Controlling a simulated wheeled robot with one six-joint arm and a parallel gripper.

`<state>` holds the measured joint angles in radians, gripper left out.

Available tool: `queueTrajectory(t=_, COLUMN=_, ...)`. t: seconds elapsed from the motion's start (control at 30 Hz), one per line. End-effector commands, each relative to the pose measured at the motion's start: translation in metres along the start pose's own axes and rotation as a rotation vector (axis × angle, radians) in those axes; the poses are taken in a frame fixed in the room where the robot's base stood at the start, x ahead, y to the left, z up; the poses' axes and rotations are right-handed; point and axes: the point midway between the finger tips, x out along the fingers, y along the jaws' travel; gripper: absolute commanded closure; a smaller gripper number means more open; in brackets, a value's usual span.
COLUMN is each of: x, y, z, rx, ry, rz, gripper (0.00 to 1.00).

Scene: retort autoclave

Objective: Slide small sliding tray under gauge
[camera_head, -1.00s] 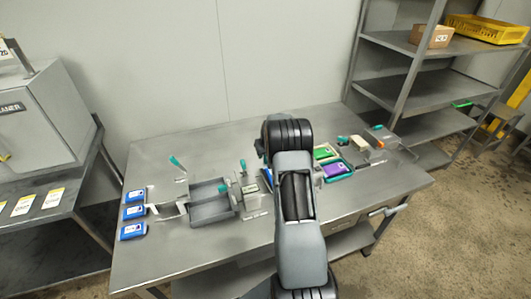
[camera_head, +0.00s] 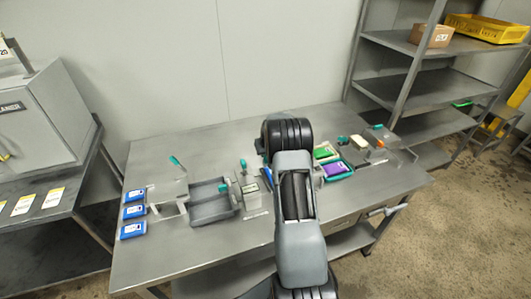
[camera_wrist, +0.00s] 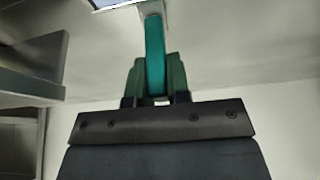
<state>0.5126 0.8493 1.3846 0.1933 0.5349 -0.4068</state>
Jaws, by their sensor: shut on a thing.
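In the wrist view, my gripper (camera_wrist: 154,82) is shut on an upright teal handle (camera_wrist: 155,50). The handle joins a pale part (camera_wrist: 152,8) at the top edge, only partly in view. In the head view my arm hides the gripper and what it holds. A grey double tray (camera_head: 211,213) lies on the table left of my arm. A grey upright fixture (camera_head: 250,196) with teal-tipped parts stands between that tray and my arm. I cannot clearly tell the gauge or the small sliding tray apart here.
Several blue packs (camera_head: 134,212) lie at the table's left end. A purple pack (camera_head: 334,168) and a green pack (camera_head: 324,152) lie right of my arm, near a grey fixture (camera_head: 378,137). The front left of the table (camera_head: 180,255) is clear.

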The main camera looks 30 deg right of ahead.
Motion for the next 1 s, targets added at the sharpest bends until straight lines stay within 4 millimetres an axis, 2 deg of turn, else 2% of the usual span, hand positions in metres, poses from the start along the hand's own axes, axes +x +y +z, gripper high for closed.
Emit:
queueTrajectory(t=0.07, x=0.000, y=-0.003, z=0.000, rx=-0.001, ry=0.000, rz=0.000, gripper=1.00)
queueTrajectory(t=0.23, x=0.001, y=-0.031, z=0.000, rx=-0.004, ry=0.000, rz=-0.002, gripper=1.00)
queueTrajectory(t=0.33, x=0.001, y=-0.041, z=0.000, rx=-0.002, ry=-0.001, rz=-0.001, gripper=1.00)
queueTrajectory(t=0.63, x=0.000, y=-0.043, z=0.000, rx=0.000, ry=0.000, rz=0.000, gripper=1.00)
queueTrajectory(t=0.67, x=0.000, y=-0.043, z=0.000, rx=0.000, ry=0.000, rz=0.000, gripper=0.82)
queueTrajectory(t=0.9, x=0.000, y=-0.043, z=0.000, rx=0.000, ry=0.000, rz=0.000, gripper=0.59)
queueTrajectory(t=1.0, x=0.000, y=-0.043, z=0.000, rx=0.000, ry=0.000, rz=0.000, gripper=0.57)
